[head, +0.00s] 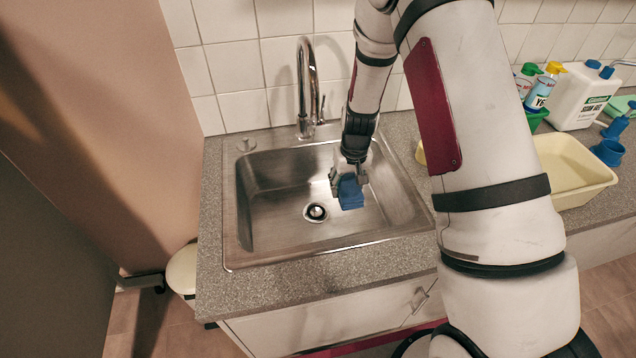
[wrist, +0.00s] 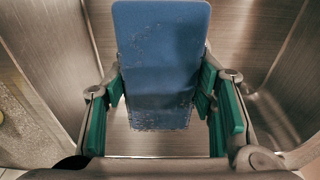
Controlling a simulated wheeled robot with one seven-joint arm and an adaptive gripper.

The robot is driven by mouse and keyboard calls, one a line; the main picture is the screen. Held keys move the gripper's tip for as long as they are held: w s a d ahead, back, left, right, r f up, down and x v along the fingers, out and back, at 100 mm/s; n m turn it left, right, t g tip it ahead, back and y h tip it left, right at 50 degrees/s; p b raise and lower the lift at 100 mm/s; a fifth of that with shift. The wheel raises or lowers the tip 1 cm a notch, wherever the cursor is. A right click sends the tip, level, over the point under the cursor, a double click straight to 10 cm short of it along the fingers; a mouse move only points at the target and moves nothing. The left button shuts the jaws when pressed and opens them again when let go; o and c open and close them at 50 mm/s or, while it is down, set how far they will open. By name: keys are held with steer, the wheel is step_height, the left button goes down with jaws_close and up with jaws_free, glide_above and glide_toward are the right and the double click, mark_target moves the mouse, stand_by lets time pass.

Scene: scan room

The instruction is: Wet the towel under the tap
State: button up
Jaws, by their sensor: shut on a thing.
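My gripper (head: 348,178) is shut on a blue folded towel (head: 351,194) and holds it over the right half of the steel sink (head: 268,215). In the wrist view the towel (wrist: 161,50) is a flat blue block between the green finger pads, with small specks on its surface. I cannot tell from these whether it is wet. The chrome tap (head: 302,95) stands behind the sink, to the left of and behind the towel. Its lever is at the right side. No water stream shows.
The drain (head: 315,212) is in the sink floor, left of the towel. A pale yellow tray (head: 572,168), a white jug (head: 580,97), spray bottles (head: 541,92) and a blue cup (head: 608,152) stand on the counter (head: 225,290) at the right. The tiled wall is behind the tap.

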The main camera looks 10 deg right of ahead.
stand_by(0.4)
steer(key=s+d+r+p, duration=0.2)
steer(key=d+r, duration=0.2)
steer(key=shift+d, duration=0.3)
stand_by(0.3)
stand_by(0.6)
